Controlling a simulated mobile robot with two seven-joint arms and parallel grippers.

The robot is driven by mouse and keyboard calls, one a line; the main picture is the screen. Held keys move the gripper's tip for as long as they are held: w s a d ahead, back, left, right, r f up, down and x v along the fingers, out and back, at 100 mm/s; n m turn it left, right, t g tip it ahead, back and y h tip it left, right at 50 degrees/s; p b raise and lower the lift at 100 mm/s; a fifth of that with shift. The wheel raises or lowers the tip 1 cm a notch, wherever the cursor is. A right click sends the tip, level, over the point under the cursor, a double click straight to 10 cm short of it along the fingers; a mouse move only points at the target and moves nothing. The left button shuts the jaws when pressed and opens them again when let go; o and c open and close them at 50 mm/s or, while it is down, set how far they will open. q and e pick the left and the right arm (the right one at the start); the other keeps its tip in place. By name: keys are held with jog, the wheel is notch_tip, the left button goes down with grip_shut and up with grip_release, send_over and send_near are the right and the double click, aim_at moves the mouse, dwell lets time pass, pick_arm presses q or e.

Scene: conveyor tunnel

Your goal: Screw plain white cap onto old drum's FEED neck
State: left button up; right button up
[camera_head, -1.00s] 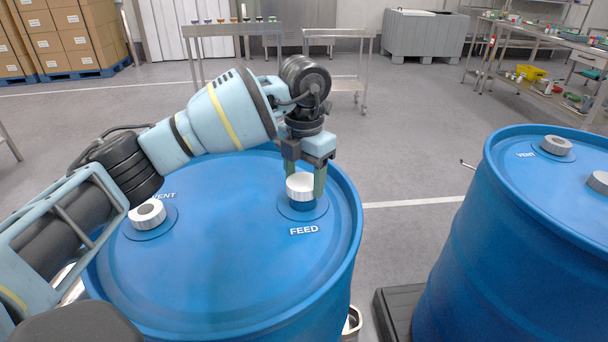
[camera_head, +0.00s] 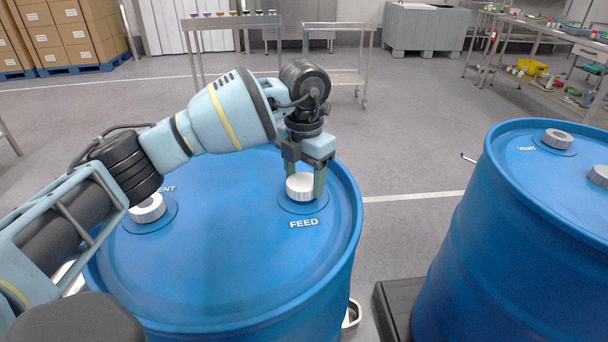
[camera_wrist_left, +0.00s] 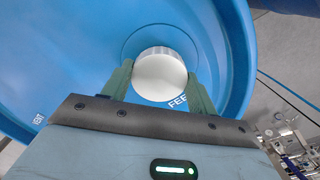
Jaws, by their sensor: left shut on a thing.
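The old drum (camera_head: 230,270) is blue, with a FEED label near its right rim and a VENT label at left. The plain white cap (camera_head: 300,187) sits upright at the FEED neck, low against the drum top. The neck is hidden under it. My left gripper (camera_head: 305,184) points down and is shut on the cap, one finger on each side. In the left wrist view the cap (camera_wrist_left: 160,74) is a plain white disc between my left gripper's green fingers (camera_wrist_left: 160,88). My right gripper is not in view.
A white cap (camera_head: 149,209) with a grey top is on the VENT neck, beside my left arm. A second blue drum (camera_head: 500,225) with caps stands to the right on a dark platform (camera_head: 391,312). Open floor and tables lie behind.

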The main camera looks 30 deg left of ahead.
pick_arm(q)
jog(key=shift+f, duration=0.25)
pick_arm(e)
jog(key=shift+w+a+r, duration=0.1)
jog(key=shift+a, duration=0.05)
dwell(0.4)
pick_arm(q)
jog(key=m+p, duration=0.1)
jog(key=m, duration=0.2)
jog(key=shift+d+m, duration=0.1)
jog(key=shift+m, duration=1)
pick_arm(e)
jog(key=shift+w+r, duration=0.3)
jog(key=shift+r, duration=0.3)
pick_arm(q)
jog(key=shift+m+p, duration=0.35)
jog(key=shift+m, duration=0.65)
jog(key=m, duration=0.3)
jog(key=shift+s, duration=0.1)
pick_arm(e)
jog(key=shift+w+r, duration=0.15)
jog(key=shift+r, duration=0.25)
